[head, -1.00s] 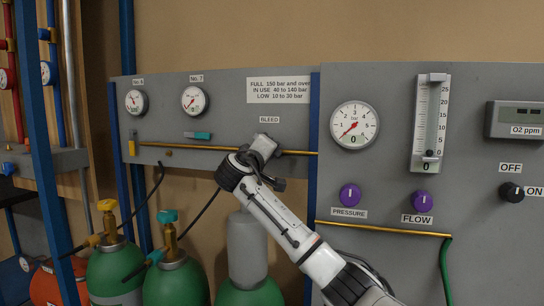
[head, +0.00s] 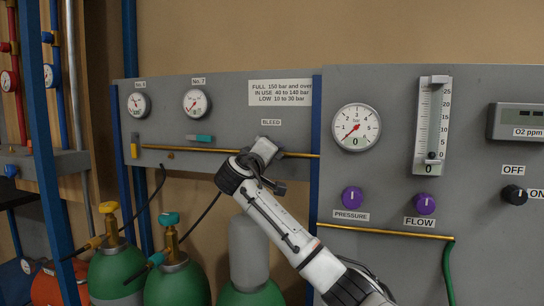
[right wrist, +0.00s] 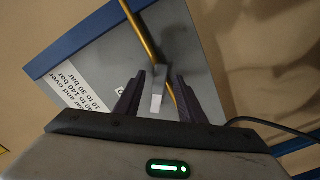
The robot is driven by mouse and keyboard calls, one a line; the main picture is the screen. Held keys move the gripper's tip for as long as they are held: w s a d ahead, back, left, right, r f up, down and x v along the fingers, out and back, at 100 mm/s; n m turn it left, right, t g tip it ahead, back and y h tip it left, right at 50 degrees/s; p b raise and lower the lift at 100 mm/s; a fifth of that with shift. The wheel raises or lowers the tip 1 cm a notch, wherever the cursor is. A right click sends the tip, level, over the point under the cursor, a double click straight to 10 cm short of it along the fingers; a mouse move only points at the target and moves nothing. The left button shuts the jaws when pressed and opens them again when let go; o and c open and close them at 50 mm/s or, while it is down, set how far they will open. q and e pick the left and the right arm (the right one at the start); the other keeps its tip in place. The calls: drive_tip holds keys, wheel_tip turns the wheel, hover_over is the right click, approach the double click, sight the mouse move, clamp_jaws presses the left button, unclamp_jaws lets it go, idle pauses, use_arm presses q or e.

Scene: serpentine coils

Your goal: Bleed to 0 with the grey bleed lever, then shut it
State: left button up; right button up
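The grey bleed lever (right wrist: 158,88) shows in the right wrist view between the two dark fingers of my right gripper (right wrist: 159,82). The fingers stand apart with a small gap visible on each side of it. In the head view my right gripper (head: 265,150) is at the brass pipe (head: 215,149), just below the BLEED label (head: 271,122), and hides the lever. The No. 7 gauge (head: 195,102) has its needle toward the lower left. The large bar gauge (head: 356,127) has its needle toward the lower left, near the bottom of its scale. My left gripper is not in view.
A teal-handled valve (head: 200,138) and a yellow handle (head: 134,150) are to the left on the panel. A blue post (head: 316,150) stands just right of my gripper. Green cylinders (head: 177,283) stand below. Purple PRESSURE (head: 352,198) and FLOW (head: 424,204) knobs are at right.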

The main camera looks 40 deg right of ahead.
drive_tip(key=b+v, duration=0.1)
drive_tip(key=v, duration=0.8)
drive_tip(key=shift+s+a, duration=0.2)
drive_tip(key=shift+a, duration=0.15)
